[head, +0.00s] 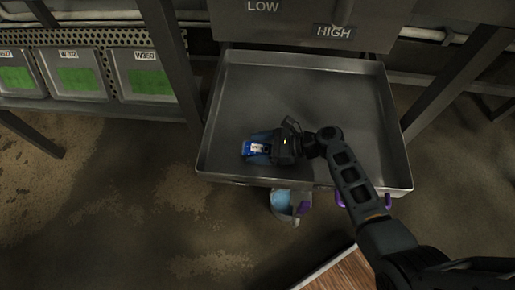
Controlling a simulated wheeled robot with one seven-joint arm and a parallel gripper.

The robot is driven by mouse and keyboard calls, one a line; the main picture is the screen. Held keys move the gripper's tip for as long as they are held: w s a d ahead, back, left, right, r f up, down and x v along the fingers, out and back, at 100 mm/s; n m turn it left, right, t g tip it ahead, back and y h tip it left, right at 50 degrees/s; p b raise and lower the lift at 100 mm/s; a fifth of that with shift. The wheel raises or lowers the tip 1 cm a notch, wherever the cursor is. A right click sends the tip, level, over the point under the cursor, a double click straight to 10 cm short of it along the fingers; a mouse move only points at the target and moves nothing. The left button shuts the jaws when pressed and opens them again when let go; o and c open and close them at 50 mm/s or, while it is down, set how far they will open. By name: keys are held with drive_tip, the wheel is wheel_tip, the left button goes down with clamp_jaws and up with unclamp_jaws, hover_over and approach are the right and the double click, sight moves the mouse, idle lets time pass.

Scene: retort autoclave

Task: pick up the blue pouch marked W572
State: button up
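A small blue pouch (249,149) with a white label is in the left part of the metal tray (345,100). The label is too small to read, so I cannot confirm W572. My gripper (266,148) is at the pouch's right side, with my arm reaching in from the lower right. The gripper body hides the right part of the pouch. I cannot tell whether the fingers are closed on it, or whether the pouch touches the tray floor.
The tray has raised walls; the rest of its floor looks bare. Panels marked LOW and HIGH (334,31) stand behind it. Bins with green contents (77,79) are at the left. A light-blue object (281,199) is below the tray's front edge. A wooden surface (335,273) is nearer.

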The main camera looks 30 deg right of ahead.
drive_tip(key=c, duration=0.8)
drive_tip(key=shift+r, duration=0.1)
drive_tip(key=shift+c, duration=0.2)
